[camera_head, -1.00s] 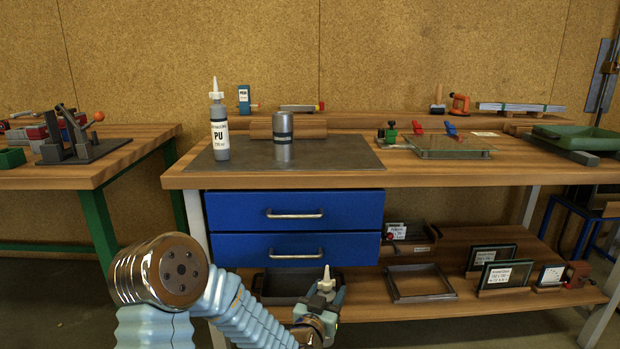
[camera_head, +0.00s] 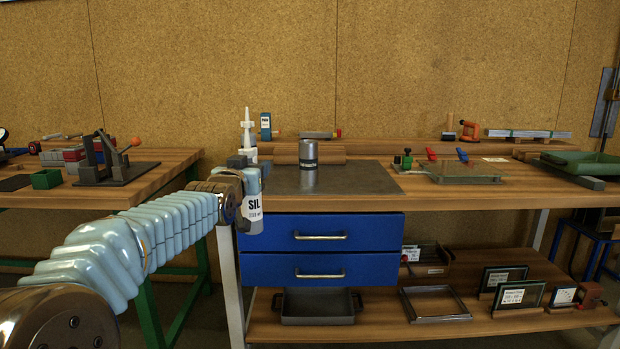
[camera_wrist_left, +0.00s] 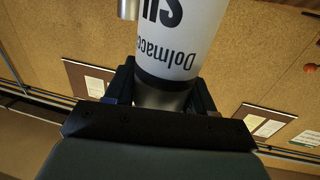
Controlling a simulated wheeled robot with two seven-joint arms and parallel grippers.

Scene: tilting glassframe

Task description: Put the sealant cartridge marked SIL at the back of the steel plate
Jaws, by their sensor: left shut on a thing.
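The sealant cartridge marked SIL (camera_head: 253,207) is held upright in my left gripper (camera_head: 243,166), in front of the bench's left front corner. In the left wrist view the cartridge (camera_wrist_left: 180,45) fills the space between the fingers (camera_wrist_left: 160,92), its lettering upside down. The dark steel plate (camera_head: 355,180) lies on the bench top, right of and beyond the gripper. A grey metal can (camera_head: 309,168) stands on the plate. My right gripper is out of view.
Blue drawers (camera_head: 320,232) sit under the bench top. A wooden block (camera_head: 285,153) lies behind the plate. A glass pane (camera_head: 462,170) with clamps lies to the right. The plate's right part is clear. Another bench (camera_head: 165,165) stands at the left.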

